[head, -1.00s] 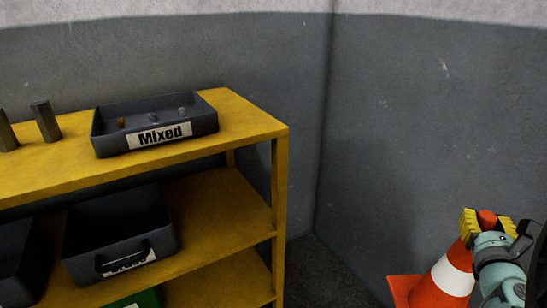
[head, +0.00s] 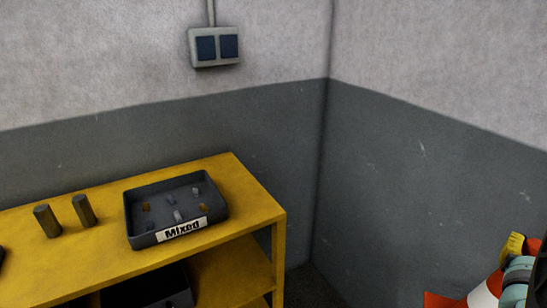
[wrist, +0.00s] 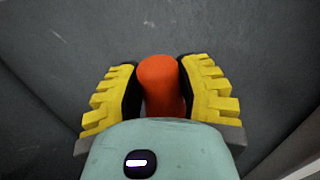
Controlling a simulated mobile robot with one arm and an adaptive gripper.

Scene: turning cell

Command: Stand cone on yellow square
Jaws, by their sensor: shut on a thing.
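The orange cone (head: 487,293) with a white band is at the lower right edge of the head view, partly cut off and partly behind my arm. Its orange top (wrist: 161,85) is between the two yellow-padded fingers of my gripper in the wrist view. My gripper (wrist: 160,88) is shut on the cone near its tip. In the head view only part of my gripper (head: 514,246) shows at the right edge. The lower part of the cone is hidden in the wrist view. No yellow square is in view.
A yellow shelf (head: 90,272) stands at the left, holding a dark tray labelled "Mixed" (head: 134,219) and two dark posts (head: 84,211). Grey walls (head: 400,180) meet in a corner behind. A switch box (head: 215,62) is on the wall.

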